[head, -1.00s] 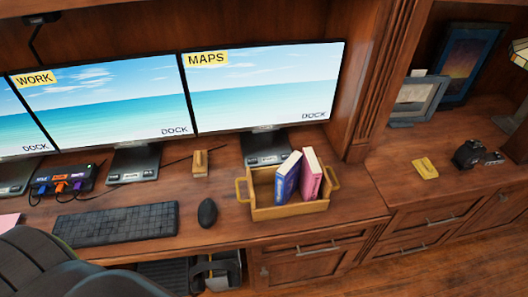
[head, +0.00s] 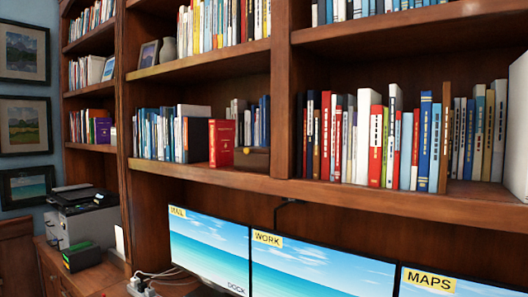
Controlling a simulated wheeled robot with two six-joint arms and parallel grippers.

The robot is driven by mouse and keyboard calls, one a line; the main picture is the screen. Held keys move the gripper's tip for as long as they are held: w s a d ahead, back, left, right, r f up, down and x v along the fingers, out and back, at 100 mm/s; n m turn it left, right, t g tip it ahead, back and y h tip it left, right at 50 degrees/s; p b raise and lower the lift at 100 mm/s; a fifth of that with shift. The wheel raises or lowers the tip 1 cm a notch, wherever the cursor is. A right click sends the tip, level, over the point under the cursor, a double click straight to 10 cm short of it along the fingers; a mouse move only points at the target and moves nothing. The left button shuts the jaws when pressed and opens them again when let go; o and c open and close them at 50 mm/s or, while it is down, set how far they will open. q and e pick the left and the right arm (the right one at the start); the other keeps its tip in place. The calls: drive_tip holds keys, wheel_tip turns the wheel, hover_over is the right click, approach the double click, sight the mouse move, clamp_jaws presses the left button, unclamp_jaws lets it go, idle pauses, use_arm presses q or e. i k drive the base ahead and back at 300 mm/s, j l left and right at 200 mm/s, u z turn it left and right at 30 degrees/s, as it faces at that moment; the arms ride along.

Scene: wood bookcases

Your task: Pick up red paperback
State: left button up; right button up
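A red paperback (head: 221,143) with gold lettering stands upright near the front of the middle shelf, left of the centre upright. It is just right of a dark bookend-like block (head: 197,140). Other red spines (head: 325,136) stand in the packed row right of the upright, so several books here are red. Neither of my grippers is in view.
A small dark box with a tan front (head: 252,158) sits right of the red paperback. A wood upright (head: 284,90) divides the shelf. Monitors (head: 208,245) stand below. A printer (head: 85,215) is at left. A white shape (head: 517,130) I cannot identify cuts in at the right edge.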

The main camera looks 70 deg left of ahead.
sight(222, 132)
drive_tip(key=u, duration=2.45)
